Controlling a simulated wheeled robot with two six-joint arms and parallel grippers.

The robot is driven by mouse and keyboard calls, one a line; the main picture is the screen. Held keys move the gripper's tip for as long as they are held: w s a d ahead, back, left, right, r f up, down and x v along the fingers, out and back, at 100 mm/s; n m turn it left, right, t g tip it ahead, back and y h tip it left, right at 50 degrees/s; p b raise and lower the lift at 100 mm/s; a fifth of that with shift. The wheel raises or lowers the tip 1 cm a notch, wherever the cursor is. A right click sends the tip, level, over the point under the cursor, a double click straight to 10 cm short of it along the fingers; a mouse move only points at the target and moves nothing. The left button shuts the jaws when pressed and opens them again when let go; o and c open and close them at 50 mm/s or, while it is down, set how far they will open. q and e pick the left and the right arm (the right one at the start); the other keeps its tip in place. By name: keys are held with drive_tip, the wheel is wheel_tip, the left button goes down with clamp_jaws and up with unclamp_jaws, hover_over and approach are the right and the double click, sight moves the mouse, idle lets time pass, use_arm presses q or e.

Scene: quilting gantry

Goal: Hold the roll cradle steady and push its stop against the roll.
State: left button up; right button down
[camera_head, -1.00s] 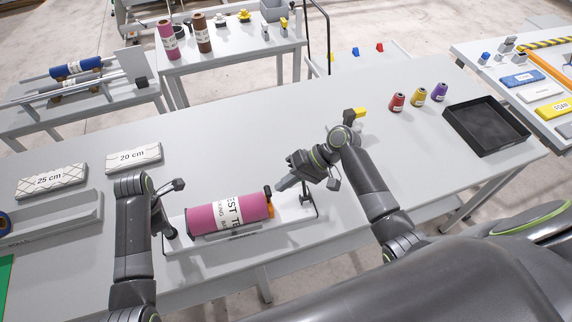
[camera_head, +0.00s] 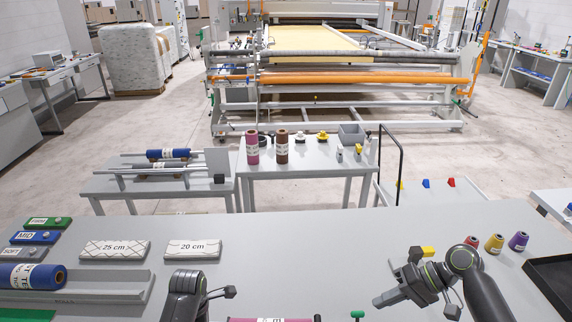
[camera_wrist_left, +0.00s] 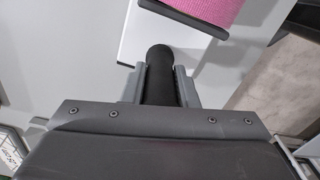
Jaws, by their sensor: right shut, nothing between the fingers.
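A pink roll (camera_head: 270,320) shows only as a strip at the bottom edge of the head view. Its end also shows at the top of the left wrist view (camera_wrist_left: 203,10), over the white cradle (camera_wrist_left: 130,40). My left gripper (camera_wrist_left: 160,75) has its two fingers on either side of a black upright handle (camera_wrist_left: 159,62) beside the cradle and is shut on it. My right gripper (camera_head: 380,300) is shut and empty, up and to the right of the roll's end. A small dark piece (camera_head: 317,317) stands at that end. Most of the cradle and stop is cut off below the head view.
A small green-topped piece (camera_head: 357,314) shows right of the roll. A yellow block (camera_head: 428,252) is behind my right wrist. Several thread cones (camera_head: 495,243) and a black tray (camera_head: 555,275) are at the right. 25 cm (camera_head: 114,250) and 20 cm (camera_head: 193,249) blocks lie at the back left.

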use_arm(q)
drive_tip(key=o, duration=0.5)
drive_tip(key=shift+w+f, duration=0.1)
drive_tip(key=shift+f, duration=0.1)
